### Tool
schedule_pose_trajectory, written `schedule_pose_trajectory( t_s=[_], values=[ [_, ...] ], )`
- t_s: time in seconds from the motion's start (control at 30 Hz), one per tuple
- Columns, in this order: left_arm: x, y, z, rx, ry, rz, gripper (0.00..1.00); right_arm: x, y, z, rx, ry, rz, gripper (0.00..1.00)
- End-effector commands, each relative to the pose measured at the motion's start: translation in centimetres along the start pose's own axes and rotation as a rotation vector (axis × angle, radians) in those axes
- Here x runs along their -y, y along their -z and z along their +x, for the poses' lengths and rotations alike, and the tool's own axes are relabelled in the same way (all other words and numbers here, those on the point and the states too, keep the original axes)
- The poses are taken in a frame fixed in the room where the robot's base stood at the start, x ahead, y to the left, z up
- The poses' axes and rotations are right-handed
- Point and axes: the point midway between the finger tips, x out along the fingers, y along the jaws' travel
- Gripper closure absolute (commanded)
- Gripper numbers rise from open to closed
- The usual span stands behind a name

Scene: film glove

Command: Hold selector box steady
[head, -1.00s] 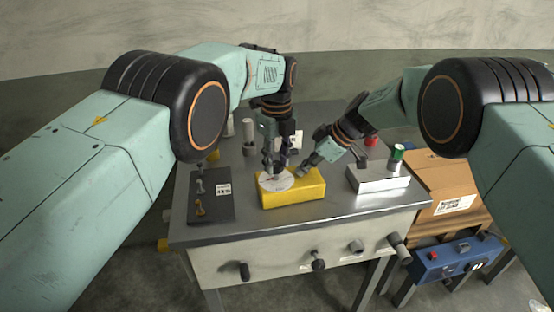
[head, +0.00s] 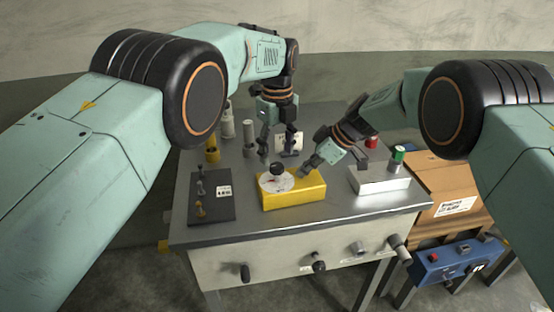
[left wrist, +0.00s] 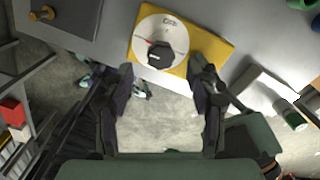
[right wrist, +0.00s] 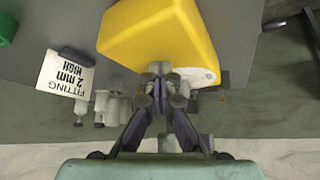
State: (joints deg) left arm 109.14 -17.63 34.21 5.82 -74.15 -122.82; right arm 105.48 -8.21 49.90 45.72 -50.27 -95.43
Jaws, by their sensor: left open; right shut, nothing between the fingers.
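The yellow selector box (head: 292,195) sits on the grey table, with a white dial disc (head: 272,184) and a black knob (head: 278,169) on its top. In the left wrist view the box (left wrist: 212,52) and black knob (left wrist: 161,55) lie beyond the fingers. My left gripper (head: 277,158) is open and empty, above and behind the knob, apart from it. My right gripper (head: 309,172) is shut with nothing between its fingers, its tips at the back right of the box. In the right wrist view its fingertips (right wrist: 162,77) are against or very near the yellow box (right wrist: 155,38); contact is unclear.
A dark plate (head: 211,207) with small levers lies left of the box. A white block (head: 380,182) with a green-topped cylinder stands right. Grey cylinders (head: 249,140) stand behind, and a "FITTING 2 mm HIGH" card (right wrist: 65,74) is near.

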Motion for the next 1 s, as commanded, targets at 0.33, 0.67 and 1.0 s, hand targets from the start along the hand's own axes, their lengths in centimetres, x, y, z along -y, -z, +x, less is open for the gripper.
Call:
schedule_pose_trajectory(
  t_s=[0.33, 0.67, 1.0],
  values=[
    [-0.1, 0.1, -6.7, 0.002, 0.003, 0.0, 0.42, 0.4, -0.5, 0.6, 0.007, 0.009, 0.004, 1.0],
    [-0.1, 0.2, -8.5, 0.001, 0.001, 0.0, 0.42, 0.4, -0.5, 0.6, 0.007, 0.009, 0.004, 1.0],
    [-0.1, 0.2, -8.4, 0.001, 0.001, 0.0, 0.42, 0.4, -0.5, 0.6, 0.007, 0.009, 0.004, 1.0]
  ],
)
